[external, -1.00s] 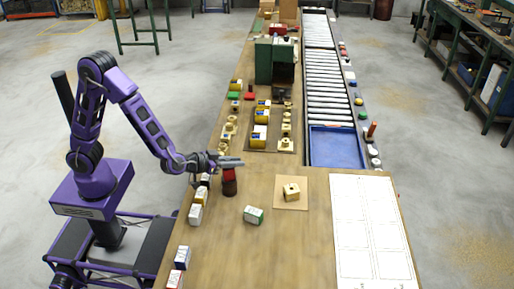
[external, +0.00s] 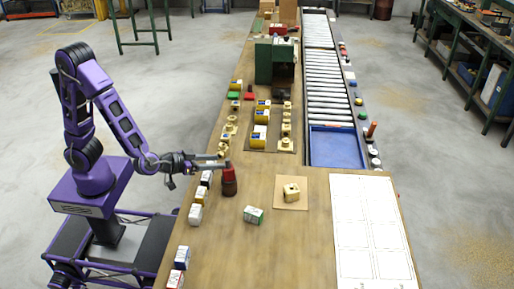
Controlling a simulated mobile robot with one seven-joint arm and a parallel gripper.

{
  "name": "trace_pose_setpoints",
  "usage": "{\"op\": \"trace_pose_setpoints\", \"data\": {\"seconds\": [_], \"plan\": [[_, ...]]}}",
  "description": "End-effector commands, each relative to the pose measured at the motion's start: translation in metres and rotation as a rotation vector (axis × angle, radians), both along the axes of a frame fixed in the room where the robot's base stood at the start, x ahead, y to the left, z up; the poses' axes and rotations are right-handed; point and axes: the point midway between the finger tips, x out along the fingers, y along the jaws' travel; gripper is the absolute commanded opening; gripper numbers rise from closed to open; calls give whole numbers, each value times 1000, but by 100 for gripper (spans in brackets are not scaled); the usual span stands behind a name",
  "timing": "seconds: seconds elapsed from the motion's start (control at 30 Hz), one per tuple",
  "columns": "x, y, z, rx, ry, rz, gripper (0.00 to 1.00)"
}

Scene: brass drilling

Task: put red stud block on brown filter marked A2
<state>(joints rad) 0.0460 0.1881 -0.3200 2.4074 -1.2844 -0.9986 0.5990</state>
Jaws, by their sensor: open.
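The red stud block (external: 229,173) sits on top of the brown filter (external: 229,188), which stands upright near the left edge of the wooden table. The marking A2 is too small to read in this view. My gripper (external: 222,161) is open, with its fingers pointing right at about the height of the red block. The fingertips are close to the block's upper left side; I cannot tell whether they touch it.
White-topped boxes (external: 196,214) line the table's left edge. A green and white box (external: 253,214) lies in front of the filter. A brass-coloured block (external: 291,192) sits on a tan square to the right. A white sheet (external: 372,235) covers the right front.

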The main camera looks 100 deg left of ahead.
Motion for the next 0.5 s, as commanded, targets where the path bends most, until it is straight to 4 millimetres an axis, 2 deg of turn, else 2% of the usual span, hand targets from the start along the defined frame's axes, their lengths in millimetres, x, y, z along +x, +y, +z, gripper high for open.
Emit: {"op": "trace_pose_setpoints", "data": {"seconds": [0.2, 0.5], "plan": [[-22, -17, 13, 0, 0, -1, 49], [-27, -20, 14, 1, 0, 2, 49]]}}
